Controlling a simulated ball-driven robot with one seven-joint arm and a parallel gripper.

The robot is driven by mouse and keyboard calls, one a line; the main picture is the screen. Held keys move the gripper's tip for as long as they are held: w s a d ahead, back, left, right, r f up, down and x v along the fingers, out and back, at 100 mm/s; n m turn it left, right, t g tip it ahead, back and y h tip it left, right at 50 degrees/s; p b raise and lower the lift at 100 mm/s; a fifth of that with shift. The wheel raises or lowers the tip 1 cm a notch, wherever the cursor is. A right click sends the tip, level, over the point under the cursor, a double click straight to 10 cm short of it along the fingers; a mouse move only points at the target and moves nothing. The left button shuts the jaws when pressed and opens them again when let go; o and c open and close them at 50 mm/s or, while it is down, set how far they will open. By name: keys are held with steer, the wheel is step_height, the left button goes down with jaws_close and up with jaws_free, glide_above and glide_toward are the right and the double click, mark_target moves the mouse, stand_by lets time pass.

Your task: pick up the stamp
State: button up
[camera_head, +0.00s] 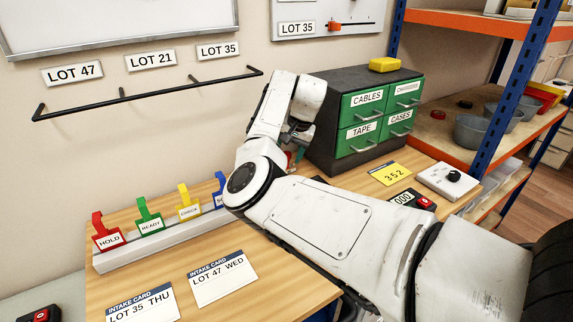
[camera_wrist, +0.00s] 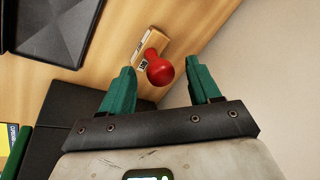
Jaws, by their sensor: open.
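The stamp has a round red knob (camera_wrist: 160,70) on a light wooden base (camera_wrist: 148,45) and lies on the wooden tabletop in the wrist view. My gripper (camera_wrist: 160,64) is open, with one green finger on each side of the knob in the picture. The fingers are apart from the stamp, and nothing is between them in their grip. How far the tips are above the knob is hard to tell. In the head view my arm hides most of the gripper and the stamp, beside the drawer cabinet (camera_head: 372,78).
A dark tray (camera_wrist: 62,45) lies at the upper left of the wrist view. The dark cabinet (camera_wrist: 68,122) stands close on the left, and the wall (camera_wrist: 275,85) is close on the right. A tag rail (camera_head: 150,247) and intake cards (camera_head: 222,278) are on the table.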

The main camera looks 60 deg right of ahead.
jaws_close()
stand_by(0.6)
